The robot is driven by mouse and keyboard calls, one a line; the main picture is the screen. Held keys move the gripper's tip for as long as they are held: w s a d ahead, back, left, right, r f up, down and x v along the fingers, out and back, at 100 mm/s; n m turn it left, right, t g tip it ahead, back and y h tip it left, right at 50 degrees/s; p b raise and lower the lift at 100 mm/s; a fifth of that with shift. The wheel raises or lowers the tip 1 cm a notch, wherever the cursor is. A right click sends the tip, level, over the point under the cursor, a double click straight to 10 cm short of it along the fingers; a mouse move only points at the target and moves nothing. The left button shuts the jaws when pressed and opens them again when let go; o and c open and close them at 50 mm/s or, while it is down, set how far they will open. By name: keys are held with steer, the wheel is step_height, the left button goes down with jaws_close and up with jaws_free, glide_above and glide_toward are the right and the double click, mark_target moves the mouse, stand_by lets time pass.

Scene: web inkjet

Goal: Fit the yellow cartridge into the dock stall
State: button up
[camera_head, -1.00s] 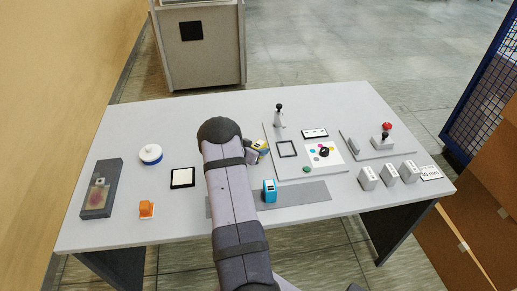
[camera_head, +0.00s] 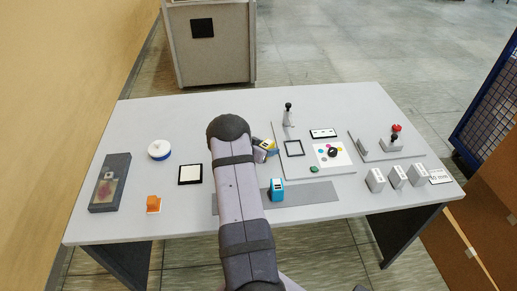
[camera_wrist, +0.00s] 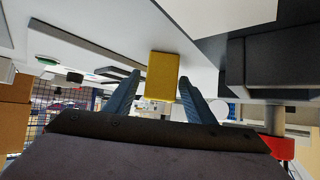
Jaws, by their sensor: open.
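The yellow cartridge (camera_head: 270,146) is near the middle of the table, just right of my arm in the head view and partly hidden by it. In the wrist view the yellow cartridge (camera_wrist: 163,75) shows as a plain yellow block between my two blue fingers. My gripper (camera_wrist: 160,84) is open, with one finger on each side of the block; I cannot tell whether either touches it. In the head view my gripper is mostly hidden behind my arm. I cannot make out the dock stall for sure. A cyan cartridge (camera_head: 277,191) stands upright on a grey strip (camera_head: 312,194).
A grey board (camera_head: 340,170) with a black frame and a colour-dotted sheet lies to the right. Three pale labelled blocks (camera_head: 397,178) stand front right. A black-edged pad (camera_head: 190,174), an orange piece (camera_head: 153,204) and a white round jar (camera_head: 159,149) are left. The back of the table is clear.

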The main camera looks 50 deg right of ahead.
steer(key=b+v, duration=0.1)
steer(key=v, duration=1.1)
